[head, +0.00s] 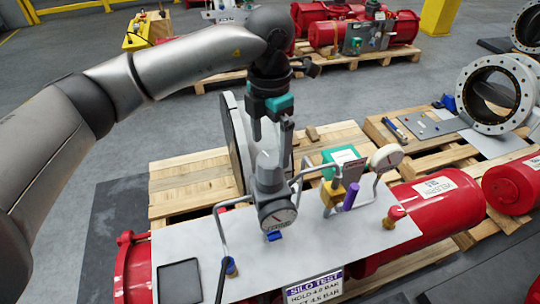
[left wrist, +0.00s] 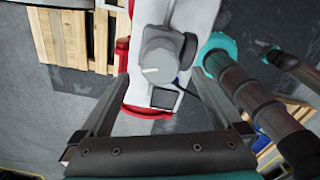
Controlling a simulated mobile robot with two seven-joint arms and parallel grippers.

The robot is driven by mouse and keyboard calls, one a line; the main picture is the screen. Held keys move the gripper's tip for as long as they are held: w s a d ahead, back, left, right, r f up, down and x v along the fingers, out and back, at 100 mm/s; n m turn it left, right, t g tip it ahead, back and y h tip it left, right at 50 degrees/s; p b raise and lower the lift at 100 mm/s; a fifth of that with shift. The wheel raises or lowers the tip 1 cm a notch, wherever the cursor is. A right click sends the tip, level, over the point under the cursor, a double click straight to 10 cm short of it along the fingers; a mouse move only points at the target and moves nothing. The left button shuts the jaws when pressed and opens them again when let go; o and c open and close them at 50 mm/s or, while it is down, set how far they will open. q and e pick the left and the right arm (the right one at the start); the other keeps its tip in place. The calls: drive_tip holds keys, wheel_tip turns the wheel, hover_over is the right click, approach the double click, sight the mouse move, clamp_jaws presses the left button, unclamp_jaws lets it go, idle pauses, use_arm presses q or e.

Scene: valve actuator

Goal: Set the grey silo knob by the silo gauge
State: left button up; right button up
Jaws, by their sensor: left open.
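The grey silo knob (head: 268,164) stands on top of a grey regulator body on the white panel. In the left wrist view the knob (left wrist: 158,65) shows from above as a round cap with a pale line. The silo gauge (head: 278,217) is a dial on the front of that body; its needle is too small to read surely. My left gripper (head: 271,148) points down over the knob, fingers apart. In the left wrist view the knob lies between the open fingertips (left wrist: 158,76); I see no clear contact. My right gripper is not in view.
A sign (head: 314,288) headed SILO TEST hangs at the panel's front edge. Bent pipes, a second white gauge (head: 386,157), a purple handle (head: 351,196) and a red knob (head: 394,215) stand to the right. A dark square plate (head: 180,282) lies at left.

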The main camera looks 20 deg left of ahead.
sight(270, 158)
use_arm(q)
wheel_tip(270, 158, up, 10)
drive_tip(key=shift+r, duration=0.2)
drive_tip(key=shift+s, duration=0.1)
